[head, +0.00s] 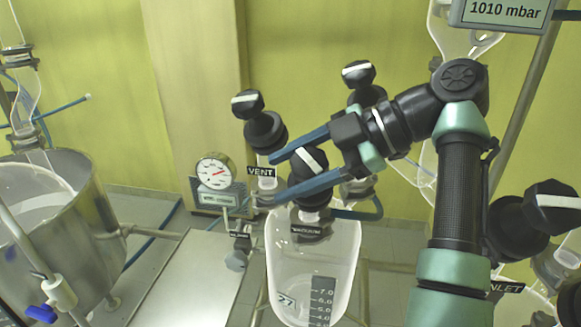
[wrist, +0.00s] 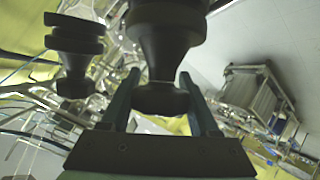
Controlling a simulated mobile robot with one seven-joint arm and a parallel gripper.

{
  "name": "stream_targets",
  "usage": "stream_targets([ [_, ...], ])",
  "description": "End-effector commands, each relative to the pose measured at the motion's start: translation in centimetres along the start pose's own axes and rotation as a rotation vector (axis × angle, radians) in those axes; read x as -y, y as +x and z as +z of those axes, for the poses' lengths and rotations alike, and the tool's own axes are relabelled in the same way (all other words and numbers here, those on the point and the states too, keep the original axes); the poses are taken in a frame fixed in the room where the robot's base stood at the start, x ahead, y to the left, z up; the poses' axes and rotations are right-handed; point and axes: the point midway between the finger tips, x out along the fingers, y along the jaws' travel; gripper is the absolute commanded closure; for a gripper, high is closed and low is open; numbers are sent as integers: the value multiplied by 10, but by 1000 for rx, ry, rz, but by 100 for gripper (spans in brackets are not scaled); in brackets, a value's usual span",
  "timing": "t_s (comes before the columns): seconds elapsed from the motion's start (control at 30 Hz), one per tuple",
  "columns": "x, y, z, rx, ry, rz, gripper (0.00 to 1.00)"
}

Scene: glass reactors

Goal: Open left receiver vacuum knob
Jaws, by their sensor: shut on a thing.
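The vacuum knob (head: 310,163) is black with a white bar on top. It sits above the "VACUUM" label (head: 306,230) on the clear left receiver (head: 290,262). Its white bar runs diagonally, from upper left to lower right. My gripper (head: 275,178) reaches in from the right with blue fingers on either side of this knob, shut on it. In the wrist view, a dark knob (wrist: 160,98) sits between the fingers of my gripper (wrist: 160,76). The finger contact is partly hidden in the head view.
The vent knob (head: 264,130) stands close at the upper left, above the "VENT" label (head: 261,172). Another black knob (head: 359,75) is behind my gripper. A round gauge (head: 215,171) is at left. A large black knob (head: 550,206) stands at right, beyond my arm.

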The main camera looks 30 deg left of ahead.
Motion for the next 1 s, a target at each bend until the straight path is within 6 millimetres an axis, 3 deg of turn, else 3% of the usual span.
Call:
stream_targets([
  [0.2, 2, 2, 2, 2, 4, -6, 94],
  [0.23, 2, 2, 2, 2, 4, -6, 33],
  [0.37, 1, 2, 2, 1, 3, -4, 9],
  [1.0, 1, 3, 3, 0, 28, 55, 8],
])
